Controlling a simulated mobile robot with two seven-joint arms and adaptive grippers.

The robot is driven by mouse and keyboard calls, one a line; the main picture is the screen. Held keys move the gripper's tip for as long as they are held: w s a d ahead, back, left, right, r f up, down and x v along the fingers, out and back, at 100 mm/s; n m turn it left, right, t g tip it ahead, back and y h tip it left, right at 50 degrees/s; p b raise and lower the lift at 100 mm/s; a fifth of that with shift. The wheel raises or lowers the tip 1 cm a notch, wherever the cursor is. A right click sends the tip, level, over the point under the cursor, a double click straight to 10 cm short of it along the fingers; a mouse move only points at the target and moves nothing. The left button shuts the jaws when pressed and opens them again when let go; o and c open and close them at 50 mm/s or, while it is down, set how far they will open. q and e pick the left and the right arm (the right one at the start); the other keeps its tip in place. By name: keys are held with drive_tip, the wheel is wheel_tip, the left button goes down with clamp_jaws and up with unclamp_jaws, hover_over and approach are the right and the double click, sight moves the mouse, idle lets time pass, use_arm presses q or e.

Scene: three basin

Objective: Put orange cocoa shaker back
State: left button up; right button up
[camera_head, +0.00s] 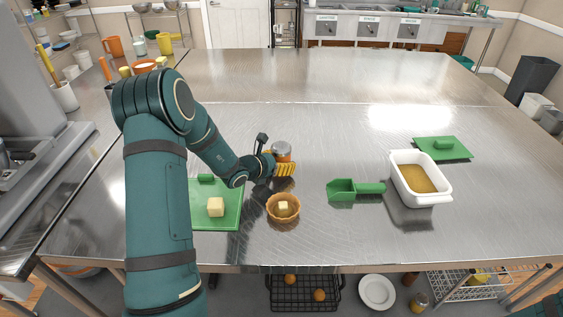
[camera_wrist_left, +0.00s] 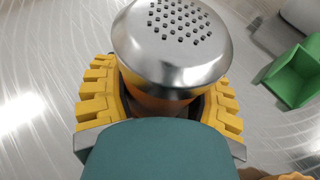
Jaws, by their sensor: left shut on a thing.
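The orange cocoa shaker (camera_head: 281,151) has a silver domed lid with small holes. In the left wrist view the shaker (camera_wrist_left: 172,45) stands between the yellow finger pads, its lid above them and a little orange body showing. My left gripper (camera_head: 283,168) is shut around its body, and it also shows in the left wrist view (camera_wrist_left: 163,102). The shaker looks upright over the middle of the table, behind the tart shell. Its base is hidden, so I cannot tell whether it touches the table. My right gripper is not in view.
A tart shell (camera_head: 272,212) holding a pale cube sits in front of the gripper. A green board (camera_head: 228,220) with a pale block is left. A green scoop (camera_head: 342,191) and a white tub (camera_head: 433,198) of brown powder lie right. The table's back is clear.

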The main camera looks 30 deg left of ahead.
use_arm(q)
drive_tip(key=o, duration=1.3)
drive_tip(key=shift+f, duration=0.15)
drive_tip(key=shift+r, duration=0.25)
drive_tip(key=p+v, duration=0.1)
drive_tip(key=v, duration=1.1)
drive_tip(key=shift+f, duration=0.1)
